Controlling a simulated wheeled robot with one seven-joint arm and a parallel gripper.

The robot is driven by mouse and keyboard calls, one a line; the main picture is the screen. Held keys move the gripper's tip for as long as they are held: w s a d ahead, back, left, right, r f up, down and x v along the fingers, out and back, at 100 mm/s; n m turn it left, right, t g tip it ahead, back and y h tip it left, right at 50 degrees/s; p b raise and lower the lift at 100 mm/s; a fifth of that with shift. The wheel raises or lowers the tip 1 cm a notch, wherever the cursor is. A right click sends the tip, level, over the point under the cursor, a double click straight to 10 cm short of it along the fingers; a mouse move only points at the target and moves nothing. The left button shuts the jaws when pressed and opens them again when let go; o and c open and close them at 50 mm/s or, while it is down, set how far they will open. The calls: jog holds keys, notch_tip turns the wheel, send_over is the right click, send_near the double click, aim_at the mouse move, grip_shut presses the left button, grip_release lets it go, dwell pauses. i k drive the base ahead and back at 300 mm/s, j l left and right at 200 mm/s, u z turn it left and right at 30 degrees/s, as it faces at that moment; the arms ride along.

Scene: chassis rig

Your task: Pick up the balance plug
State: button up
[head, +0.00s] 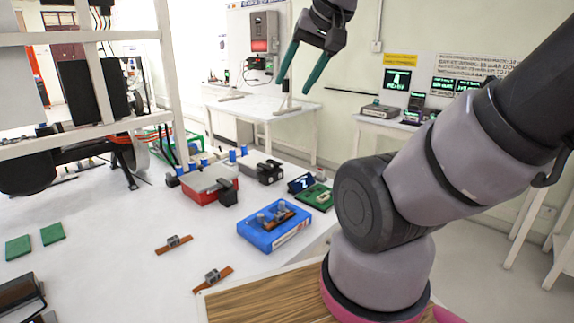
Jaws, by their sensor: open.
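My gripper (296,84) hangs open and empty at the top middle of the head view, high above the white table (110,228), fingers pointing down. No part is clearly recognisable as the balance plug. Small brown strips with grey blocks lie on the table, one in the middle (174,244) and one nearer the front edge (212,279). A similar brown strip sits on a blue block (273,232) at the table's right side. My gripper is well apart from all of these.
A green board (315,196), a red-and-grey box (208,183) and black blocks stand behind the blue block. Two green pads (52,233) lie at left. A white frame (98,75) rises at the left. The middle-left tabletop is mostly clear.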

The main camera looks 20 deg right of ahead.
aim_at(320, 172)
jog(key=z, duration=0.75)
